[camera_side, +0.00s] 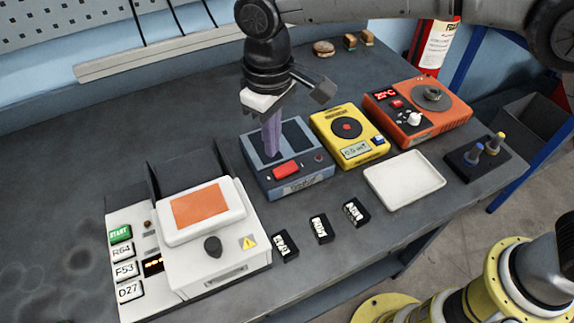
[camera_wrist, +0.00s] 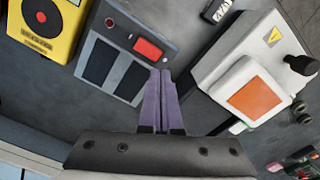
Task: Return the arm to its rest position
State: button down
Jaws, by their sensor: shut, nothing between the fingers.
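My gripper (camera_side: 270,137) has long purple fingers pressed together, with nothing between them. In the side view it points down in front of the left part of the blue-grey device with a red button (camera_side: 287,168); I cannot tell whether it touches. In the wrist view my gripper (camera_wrist: 162,76) shows its fingertips beside the same blue-grey device (camera_wrist: 140,68), between it and the white machine with an orange panel (camera_wrist: 245,95).
The white machine (camera_side: 232,252) stands at the left front. A yellow device (camera_side: 361,152), an orange stirrer (camera_side: 440,125), a white tray (camera_side: 405,190) and a dark holder (camera_side: 465,168) stand to the right. Several small black blocks (camera_side: 320,230) lie in front. The bench's back left is clear.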

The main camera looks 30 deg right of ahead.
dwell(0.4)
jog(key=shift+w+d, duration=0.15)
jog(key=d+r+m+t+y, duration=0.1)
jog(key=d+r+m+t, duration=0.15)
jog(key=d+r, duration=1.15)
jog(key=s+d+r+m+t, duration=0.1)
jog(key=s+d, duration=0.4)
jog(key=d, duration=0.2)
jog(key=s+d+r+m+t, duration=0.1)
jog(key=s+d+r+m, duration=0.1)
jog(key=s+d, duration=0.3)
jog(key=s+d+f+t+h, duration=0.1)
jog(key=s+d+f, duration=0.6)
jog(key=s+f, duration=0.3)
jog(key=s, duration=0.2)
jog(key=shift+s+d+f, duration=0.3)
jog(key=shift+f, duration=0.05)
